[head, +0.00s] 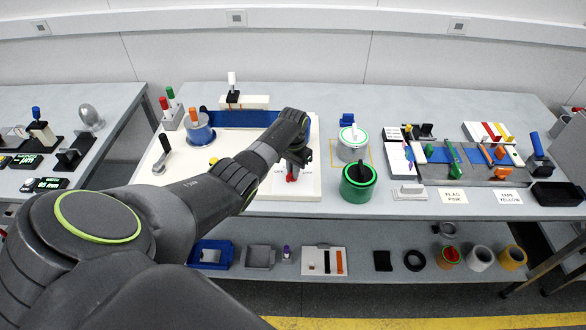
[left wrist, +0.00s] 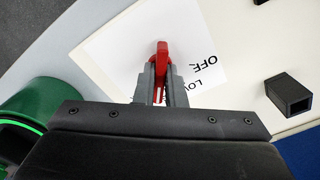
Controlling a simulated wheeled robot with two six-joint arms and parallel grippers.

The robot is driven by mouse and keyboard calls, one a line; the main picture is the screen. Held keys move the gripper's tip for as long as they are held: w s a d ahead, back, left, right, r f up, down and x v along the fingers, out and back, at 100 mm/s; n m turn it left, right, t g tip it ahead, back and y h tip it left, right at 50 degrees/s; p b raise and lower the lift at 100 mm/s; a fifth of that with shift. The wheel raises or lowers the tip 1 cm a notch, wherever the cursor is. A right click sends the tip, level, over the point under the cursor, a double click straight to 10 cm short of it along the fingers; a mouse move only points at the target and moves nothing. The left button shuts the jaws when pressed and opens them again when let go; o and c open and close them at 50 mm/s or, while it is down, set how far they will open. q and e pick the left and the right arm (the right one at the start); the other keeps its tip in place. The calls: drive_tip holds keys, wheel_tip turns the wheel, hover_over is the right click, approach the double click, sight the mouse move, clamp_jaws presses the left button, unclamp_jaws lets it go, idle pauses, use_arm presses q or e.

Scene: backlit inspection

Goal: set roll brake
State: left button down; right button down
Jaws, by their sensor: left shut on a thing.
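The roll brake shows as a red lever (left wrist: 162,58) standing over a white label (left wrist: 125,45) with the words "OFF" and "LOW" partly readable in the left wrist view. My left gripper (left wrist: 160,82) is shut on the red lever, with its fingers on either side of it. In the head view the left gripper (head: 296,163) is at the right part of the white board (head: 240,187), and the red lever (head: 291,178) shows just below it. The gripper hides part of the lever and label. My right gripper is not in view.
A green canister (head: 357,190) stands close to the right of the board, also in the left wrist view (left wrist: 45,105). A white canister (head: 351,153) is behind it. A black hollow block (left wrist: 288,94) sits near the gripper. A black crank handle (head: 163,150) stands at the board's left.

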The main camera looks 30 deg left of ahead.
use_arm(q)
drive_tip(key=m, duration=0.4)
drive_tip(key=shift+m, duration=0.4)
idle(0.4)
drive_tip(key=c, duration=1.5)
unclamp_jaws()
drive_tip(key=shift+r+p, duration=0.3)
drive_tip(key=shift+r, duration=0.15)
wheel_tip(320, 180, up, 17)
drive_tip(key=b, duration=0.2)
drive_tip(key=shift+f, duration=0.2)
drive_tip(key=shift+f, duration=0.1)
